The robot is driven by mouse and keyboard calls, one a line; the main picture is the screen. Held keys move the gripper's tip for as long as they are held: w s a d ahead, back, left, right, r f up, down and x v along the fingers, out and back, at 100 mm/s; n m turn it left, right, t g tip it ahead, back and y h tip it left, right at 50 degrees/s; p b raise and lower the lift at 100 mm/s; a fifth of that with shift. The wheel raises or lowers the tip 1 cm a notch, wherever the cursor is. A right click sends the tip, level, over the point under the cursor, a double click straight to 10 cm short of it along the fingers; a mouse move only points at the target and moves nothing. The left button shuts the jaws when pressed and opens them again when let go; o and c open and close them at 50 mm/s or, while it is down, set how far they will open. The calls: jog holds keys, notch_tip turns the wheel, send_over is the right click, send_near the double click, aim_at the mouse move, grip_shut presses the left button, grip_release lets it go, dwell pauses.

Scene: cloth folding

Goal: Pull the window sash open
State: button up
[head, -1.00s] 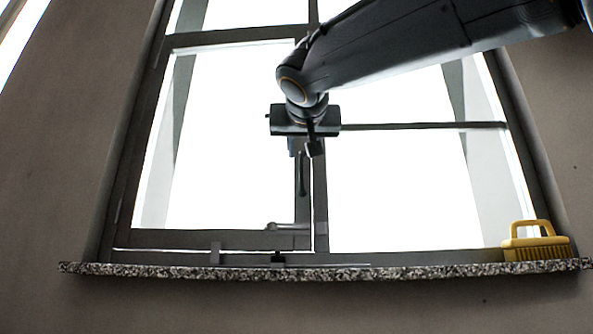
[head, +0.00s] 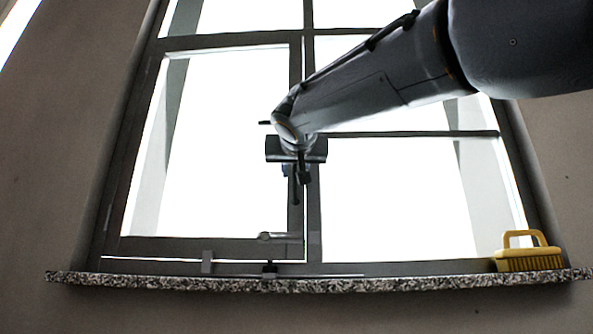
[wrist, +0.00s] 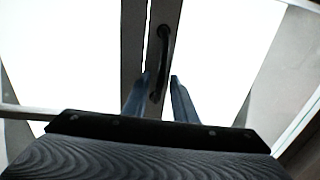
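The window sash (head: 205,245) is the dark-framed left pane, and it looks closed in its frame. Its dark upright handle (head: 295,194) is on the sash's right stile, partly hidden by my gripper in the head view. In the wrist view the curved handle (wrist: 164,55) runs down between my fingers. My gripper (head: 299,176) is at the handle's upper part in the head view. In the wrist view my gripper (wrist: 160,76) is open, one blue-grey finger on each side of the handle, with visible gaps. Whether a finger touches it I cannot tell.
A speckled stone sill (head: 180,283) runs below the window. A yellow brush (head: 528,258) stands at its right end. A small metal latch (head: 266,237) is at the sash's lower right corner. A fixed pane (head: 400,195) is to the right.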

grip_shut()
dwell(1.1)
